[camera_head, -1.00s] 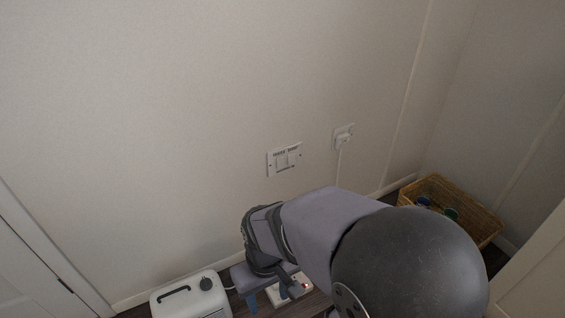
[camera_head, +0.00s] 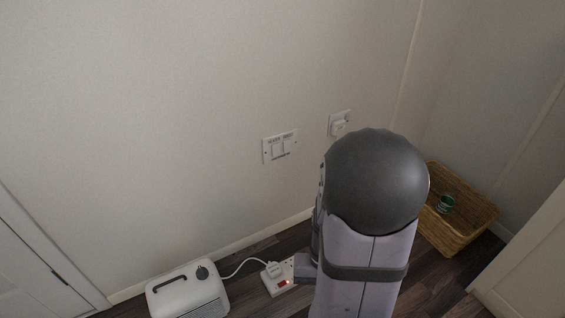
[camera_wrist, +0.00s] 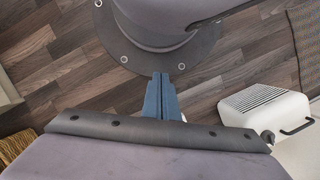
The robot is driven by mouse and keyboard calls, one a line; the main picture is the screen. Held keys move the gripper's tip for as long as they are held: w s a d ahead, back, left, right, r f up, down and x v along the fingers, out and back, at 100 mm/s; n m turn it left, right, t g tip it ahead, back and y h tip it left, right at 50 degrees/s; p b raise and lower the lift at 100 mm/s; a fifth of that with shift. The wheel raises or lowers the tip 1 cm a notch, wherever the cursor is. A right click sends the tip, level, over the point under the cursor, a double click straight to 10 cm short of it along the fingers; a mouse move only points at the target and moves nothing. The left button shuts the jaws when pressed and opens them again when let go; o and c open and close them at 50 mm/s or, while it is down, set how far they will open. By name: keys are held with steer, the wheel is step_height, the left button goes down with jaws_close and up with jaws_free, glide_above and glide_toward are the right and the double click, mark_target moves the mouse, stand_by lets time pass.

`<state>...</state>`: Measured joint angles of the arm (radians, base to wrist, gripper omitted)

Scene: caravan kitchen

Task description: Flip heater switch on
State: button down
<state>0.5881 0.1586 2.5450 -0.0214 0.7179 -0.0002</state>
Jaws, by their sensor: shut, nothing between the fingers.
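A white switch plate (camera_head: 280,147) with two rockers is on the wall; its small labels are too blurred to read. I cannot tell the rocker positions. A white portable heater (camera_head: 187,292) with a dark handle and dark knob stands on the floor at lower left; it also shows at the right of the wrist view (camera_wrist: 265,112). A white power strip (camera_head: 279,285) with a plug and a glowing red switch lies right of it. My gripper (camera_wrist: 163,97) has blue fingers, shut together and empty. In the head view my arm hides the fingertips.
A wall socket (camera_head: 339,123) with a plug is right of the switch plate, just above my arm. A wicker basket (camera_head: 455,232) holding a green can stands on the floor at right. The wall left of the switch plate is clear.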

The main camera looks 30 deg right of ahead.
steer(key=s+d+f+h, duration=0.1)
steer(key=s+d+f, duration=0.2)
steer(key=d+f, duration=0.6)
steer(key=w+d+r+n+t+h, duration=0.1)
steer(key=w+d+n+t+h, duration=0.1)
steer(key=w+d+n+t, duration=0.45)
steer(key=w+d+r+n+t+h, duration=0.15)
steer(key=w+n, duration=0.25)
steer(key=w, duration=0.5)
steer(key=w+a+r+n+t+y, duration=0.1)
steer(key=w+a+r+n+t, duration=0.1)
steer(key=w+r+n+t, duration=0.3)
steer(key=w+a+r+n+t+y, duration=0.2)
steer(key=w+r+n+t, duration=0.4)
steer(key=r, duration=0.6)
steer(key=w+a+n+b, duration=0.1)
steer(key=w+n, duration=0.1)
steer(key=n, duration=0.1)
steer(key=shift+r, duration=0.35)
steer(key=shift+w+d, duration=0.1)
steer(key=shift+w, duration=0.05)
